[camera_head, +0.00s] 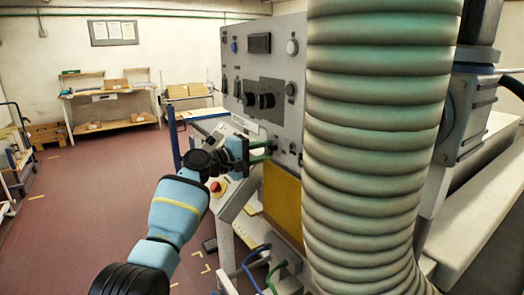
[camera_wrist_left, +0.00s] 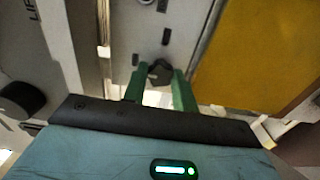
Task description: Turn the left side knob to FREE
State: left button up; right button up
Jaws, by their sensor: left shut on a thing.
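The side knob (camera_wrist_left: 160,70) is a small dark knob on a grey panel, seen at the top middle of the wrist view. The green fingers of my left gripper (camera_head: 267,152) stand on either side of it and are shut on it. I cannot read a FREE mark or the knob's setting. My right gripper is not in view.
A large ribbed green-grey hose (camera_head: 378,140) blocks the view right of the panel. A yellow-orange panel (camera_head: 283,203) lies just below the gripper. A red button (camera_head: 215,187) is near my left wrist. Another black knob (camera_wrist_left: 22,98) shows in the wrist view.

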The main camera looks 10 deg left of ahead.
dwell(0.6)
pick_arm(q)
jog(key=o, duration=1)
jog(key=shift+p+v, duration=0.65)
jog(key=shift+v, duration=3.25)
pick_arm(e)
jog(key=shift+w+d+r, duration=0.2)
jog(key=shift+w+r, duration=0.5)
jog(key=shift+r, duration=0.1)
